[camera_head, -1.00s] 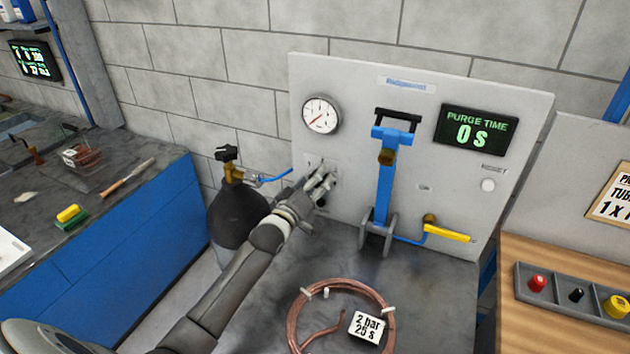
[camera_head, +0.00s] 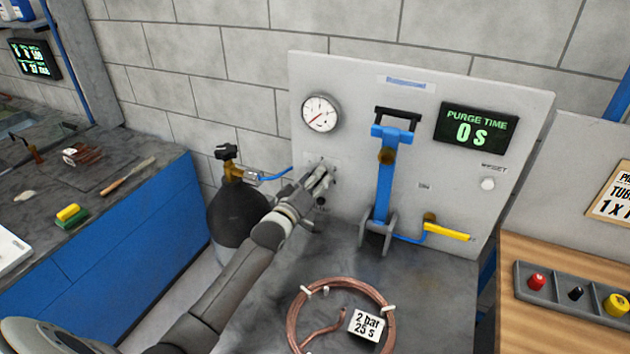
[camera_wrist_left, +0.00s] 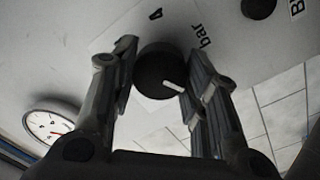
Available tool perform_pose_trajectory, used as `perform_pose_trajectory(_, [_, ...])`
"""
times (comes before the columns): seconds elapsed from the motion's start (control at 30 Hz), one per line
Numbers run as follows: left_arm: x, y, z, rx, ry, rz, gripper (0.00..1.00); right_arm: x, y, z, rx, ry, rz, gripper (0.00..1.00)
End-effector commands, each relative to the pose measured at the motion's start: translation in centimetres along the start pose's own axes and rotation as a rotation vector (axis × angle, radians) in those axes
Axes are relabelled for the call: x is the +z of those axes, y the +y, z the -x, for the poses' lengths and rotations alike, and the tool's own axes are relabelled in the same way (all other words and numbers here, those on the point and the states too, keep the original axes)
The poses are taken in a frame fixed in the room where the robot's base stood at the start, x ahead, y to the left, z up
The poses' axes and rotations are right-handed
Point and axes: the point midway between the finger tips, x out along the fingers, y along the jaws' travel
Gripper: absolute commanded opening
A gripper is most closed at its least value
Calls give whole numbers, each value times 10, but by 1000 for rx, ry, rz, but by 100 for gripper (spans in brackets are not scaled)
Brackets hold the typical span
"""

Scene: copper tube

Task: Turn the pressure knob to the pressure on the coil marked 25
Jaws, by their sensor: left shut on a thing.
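The pressure knob (camera_wrist_left: 162,72) is a dark round knob with a white pointer line on the grey panel (camera_head: 350,80). In the left wrist view it sits between the fingers of my left gripper (camera_wrist_left: 158,80). "4" and "bar" are printed beside it. In the head view my left gripper (camera_head: 322,178) is at the panel below the round gauge (camera_head: 321,113) and hides the knob. The gauge has a red needle pointing to the lower left. The copper coil (camera_head: 303,312) lies on the grey bench with a white tag (camera_head: 366,324) reading "2 bar 25 s". My right gripper is not in view.
A blue lever valve (camera_head: 384,190) and a yellow-handled valve (camera_head: 447,232) stand right of my left gripper. A display (camera_head: 477,129) reads "PURGE TIME 0 s". A dark gas cylinder (camera_head: 232,215) with a blue hose stands left of the bench.

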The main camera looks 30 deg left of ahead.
Motion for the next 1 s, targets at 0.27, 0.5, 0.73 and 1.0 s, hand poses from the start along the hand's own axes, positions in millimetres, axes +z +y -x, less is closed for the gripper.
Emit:
perform_pose_trajectory(0.27, [-1,1,0,-5,-5,-140,18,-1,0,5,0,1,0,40])
perform_pose_trajectory(0.5, [-2,1,0,-12,-11,-354,18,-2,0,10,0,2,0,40])
perform_pose_trajectory(0.73, [-1,1,0,-19,-18,-574,18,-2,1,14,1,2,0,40])
perform_pose_trajectory(1.0, [-1,2,0,-26,-26,-831,18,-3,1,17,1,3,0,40])
